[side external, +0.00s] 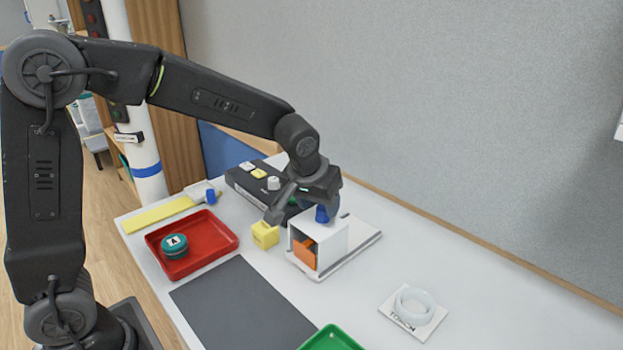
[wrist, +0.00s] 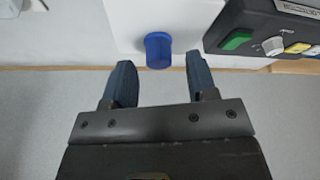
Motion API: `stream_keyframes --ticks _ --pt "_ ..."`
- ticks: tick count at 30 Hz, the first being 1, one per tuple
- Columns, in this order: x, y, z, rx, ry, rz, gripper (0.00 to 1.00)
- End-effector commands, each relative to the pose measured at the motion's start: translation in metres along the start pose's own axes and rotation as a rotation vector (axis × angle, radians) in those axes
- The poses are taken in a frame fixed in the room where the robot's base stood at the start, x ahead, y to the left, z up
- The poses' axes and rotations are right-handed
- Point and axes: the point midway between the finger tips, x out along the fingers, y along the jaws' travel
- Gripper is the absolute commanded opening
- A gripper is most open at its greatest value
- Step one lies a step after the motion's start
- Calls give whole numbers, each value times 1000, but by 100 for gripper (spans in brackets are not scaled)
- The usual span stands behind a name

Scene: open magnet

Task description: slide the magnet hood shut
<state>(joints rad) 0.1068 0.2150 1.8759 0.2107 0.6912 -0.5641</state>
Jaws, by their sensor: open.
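The magnet hood (side external: 329,242) is a white box on a flat white base (side external: 356,247). Its near face is open, and an orange block (side external: 305,254) shows inside. A blue knob (side external: 321,214) stands on top of the hood. My gripper (side external: 328,208) is over the hood, right at the knob, and partly hides it. In the wrist view the knob (wrist: 158,50) lies between the lines of the two spread fingers of my gripper (wrist: 160,68), near their tips. The fingers are apart and hold nothing. I cannot tell whether either finger touches the knob.
A dark control box (side external: 262,180) with buttons stands behind the hood. A yellow cube (side external: 265,234) is just left of it. A red tray (side external: 215,226) holds a round teal piece (side external: 174,247). A white ring (side external: 414,301) lies on a card at right. A green tray (side external: 331,338) is in front.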

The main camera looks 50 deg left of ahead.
Motion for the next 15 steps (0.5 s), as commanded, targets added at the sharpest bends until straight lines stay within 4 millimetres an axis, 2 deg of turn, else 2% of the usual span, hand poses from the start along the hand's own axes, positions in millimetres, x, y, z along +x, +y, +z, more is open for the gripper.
stream_keyframes --ticks 9,15 --pt "-72 1 0 -1 4 4 53" --pt "-106 0 0 0 2 2 53"
